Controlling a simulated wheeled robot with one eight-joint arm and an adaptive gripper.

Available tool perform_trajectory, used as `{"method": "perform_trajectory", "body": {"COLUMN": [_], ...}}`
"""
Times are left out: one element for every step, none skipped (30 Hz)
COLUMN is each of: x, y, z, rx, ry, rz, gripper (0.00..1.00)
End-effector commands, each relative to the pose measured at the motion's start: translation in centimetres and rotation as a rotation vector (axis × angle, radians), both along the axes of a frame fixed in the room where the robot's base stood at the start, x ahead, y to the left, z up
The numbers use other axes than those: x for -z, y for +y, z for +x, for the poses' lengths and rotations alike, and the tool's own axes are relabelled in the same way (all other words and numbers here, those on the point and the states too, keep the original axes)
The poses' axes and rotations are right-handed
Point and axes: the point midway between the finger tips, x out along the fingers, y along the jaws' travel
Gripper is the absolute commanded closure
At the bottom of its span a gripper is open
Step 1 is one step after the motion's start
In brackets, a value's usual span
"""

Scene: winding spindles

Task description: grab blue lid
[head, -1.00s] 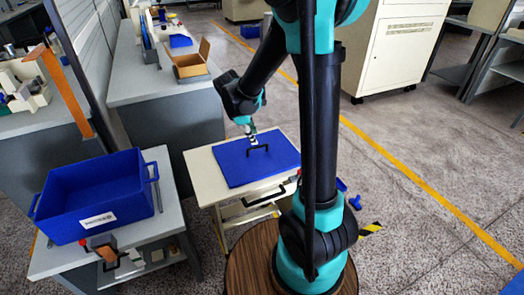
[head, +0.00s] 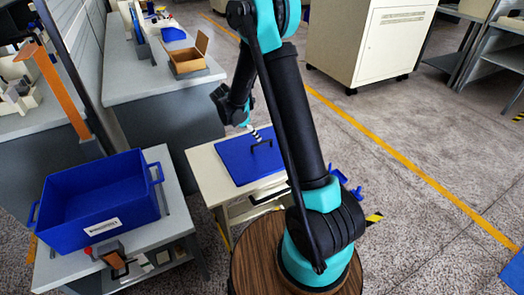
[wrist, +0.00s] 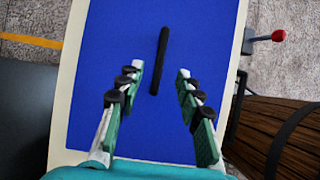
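The blue lid (head: 235,158) is a flat panel lying on a small cream cabinet (head: 207,165) in the head view. It fills the middle of the wrist view (wrist: 205,40). A black bar handle (wrist: 160,60) stands on it and also shows in the head view (head: 261,144). My gripper (wrist: 160,85) is open above the lid. The handle lies ahead of the fingertips, between their lines, and nothing is held. In the head view my gripper (head: 254,133) is just above the lid near the handle. My arm hides the lid's right part.
An open, empty blue bin (head: 100,228) stands on a grey table at the left. An open cardboard box (head: 188,58) sits on the bench behind. A red-knobbed lever (wrist: 277,36) is beside the cabinet. A cream cabinet (head: 355,40) stands at the back.

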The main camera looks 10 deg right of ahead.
Motion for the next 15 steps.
{"method": "perform_trajectory", "body": {"x": [0.8,1.2,1.6,1.9,2.1,2.4,2.5,2.6,2.7,2.9,3.1,3.5,3.8,4.3,4.8], "y": [-0.5,-0.7,-0.9,-1.0,-1.2,-1.3,-1.4,-1.4,-1.5,-1.6,-1.6,-1.8,-2.0,-2.1,-2.3], "z": [0.1,0.2,0.3,0.3,0.4,0.4,0.4,0.5,0.5,0.5,0.5,0.6,0.6,0.7,0.8], "rx": [0.002,0.002,0.002,0.002,0.002,0.002,0.002,0.001,0.0,0.001,0.001,0.002,0.002,0.002,0.002], "ry": [0.0,0.0,-0.001,-0.001,-0.001,-0.001,-0.001,0.0,-0.001,0.0,0.0,-0.001,-0.001,-0.001,-0.001], "rz": [0.0,0.0,0.0,0.0,0.0,0.0,0.0,0.0,0.0,0.0,0.0,0.0,0.0,0.0,0.0], "gripper": [0.64,0.64,0.64,0.64,0.64,0.64,0.64,0.64,0.64,0.64,0.64,0.64,0.64,0.64,0.64]}}
